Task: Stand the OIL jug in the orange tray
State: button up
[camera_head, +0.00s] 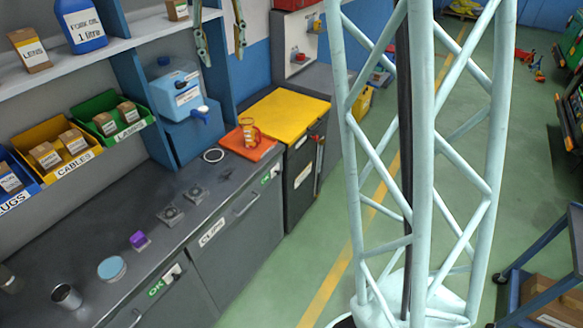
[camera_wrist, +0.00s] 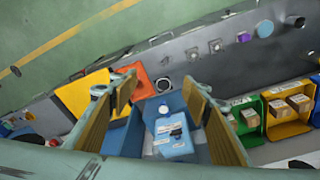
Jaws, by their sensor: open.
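The OIL jug (camera_head: 80,22) is a blue bottle labelled "FORK OIL 1 litre". It stands on the upper shelf at the top left of the head view, and I cannot make it out in the wrist view. The orange tray (camera_head: 263,151) lies on the grey bench beside the yellow top; an amber, see-through mug-like vessel (camera_head: 248,131) stands on it. The tray also shows in the wrist view (camera_wrist: 142,88), partly behind a finger. My gripper (camera_head: 220,55) is open and empty, to the right of the jug; its fingers (camera_wrist: 165,95) spread above the blue dispenser in the wrist view.
A blue dispenser with a tap (camera_head: 187,100) stands at the back of the bench. A LENS box (camera_head: 30,50) sits left of the jug on the shelf (camera_head: 120,45). Yellow (camera_head: 62,150) and green (camera_head: 105,120) bins hold boxes below. A purple item and a white ring lie on the bench.

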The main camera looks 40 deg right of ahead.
jog(key=s+a+r, duration=0.2)
jog(key=s, duration=0.5)
jog(key=s+a+r+t, duration=0.1)
jog(key=s+a+r, duration=0.15)
jog(key=s, duration=0.45)
jog(key=s+a+r, duration=0.2)
jog(key=s+a, duration=0.1)
jog(key=s, duration=0.5)
jog(key=s+a+f, duration=0.1)
jog(key=s+f, duration=0.1)
jog(key=s, duration=0.6)
jog(key=s+a+f+n, duration=0.1)
jog(key=s+a+f, duration=0.1)
jog(key=s, duration=0.7)
jog(key=s+a+f+t, duration=0.1)
jog(key=s+f, duration=0.2)
jog(key=s, duration=0.6)
jog(key=shift+s+a+n, duration=0.2)
jog(key=shift+a+n, duration=0.1)
jog(key=shift+w, duration=0.1)
notch_tip(320, 180, down, 17)
jog(key=b, duration=1.7)
jog(key=shift+b, duration=0.3)
